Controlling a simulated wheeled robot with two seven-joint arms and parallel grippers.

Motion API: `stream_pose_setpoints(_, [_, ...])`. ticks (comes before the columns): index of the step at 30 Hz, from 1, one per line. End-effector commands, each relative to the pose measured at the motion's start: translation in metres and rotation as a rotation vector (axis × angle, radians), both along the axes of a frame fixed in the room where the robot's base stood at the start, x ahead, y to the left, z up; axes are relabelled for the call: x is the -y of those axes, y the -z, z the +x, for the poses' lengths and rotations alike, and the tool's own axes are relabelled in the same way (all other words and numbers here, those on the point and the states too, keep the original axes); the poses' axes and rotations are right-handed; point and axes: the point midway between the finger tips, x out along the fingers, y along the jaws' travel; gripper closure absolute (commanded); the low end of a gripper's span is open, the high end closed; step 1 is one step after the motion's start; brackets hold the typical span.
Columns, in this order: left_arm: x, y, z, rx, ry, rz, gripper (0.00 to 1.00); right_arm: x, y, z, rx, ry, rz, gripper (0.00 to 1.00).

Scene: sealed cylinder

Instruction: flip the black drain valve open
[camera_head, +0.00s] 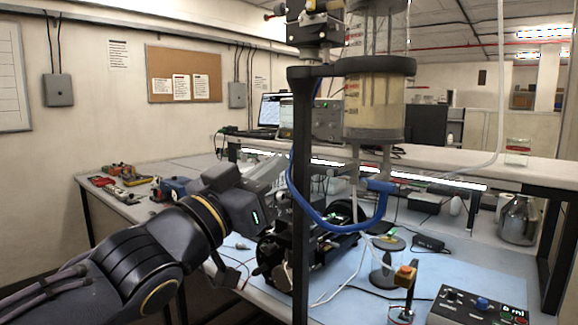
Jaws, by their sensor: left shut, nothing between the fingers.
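A clear cylinder (375,105) with yellowish contents hangs in a black ring on a dark post (300,200). I cannot clearly pick out the black drain valve among the dark parts under the cylinder. My left gripper (273,172) is shut and empty. It appears left of the post, below the cylinder's level, apart from the blue elbow. The post and hose may hide part of its tip. My right gripper is not in view.
Dark machinery (280,258) sits behind the post. A control box (475,308) is at front right, and a metal flask (518,220) at far right. Tools lie at back left.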

Motion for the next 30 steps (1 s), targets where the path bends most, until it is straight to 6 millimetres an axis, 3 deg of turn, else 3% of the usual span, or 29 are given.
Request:
stream_pose_setpoints(11, [0.005,-0.001,0.008,-0.006,-0.002,0.001,1.0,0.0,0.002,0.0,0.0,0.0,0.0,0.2])
stream_pose_setpoints(18, [0.031,-0.015,0.042,-0.008,0.001,-0.003,1.0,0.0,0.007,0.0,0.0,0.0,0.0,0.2])
stream_pose_setpoints(25, [0.057,-0.035,0.078,-0.005,0.0,0.001,1.0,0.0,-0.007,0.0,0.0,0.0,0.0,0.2])
stream_pose_setpoints(30, [0.055,-0.005,0.077,-0.006,-0.003,0.002,1.0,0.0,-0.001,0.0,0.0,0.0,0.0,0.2])
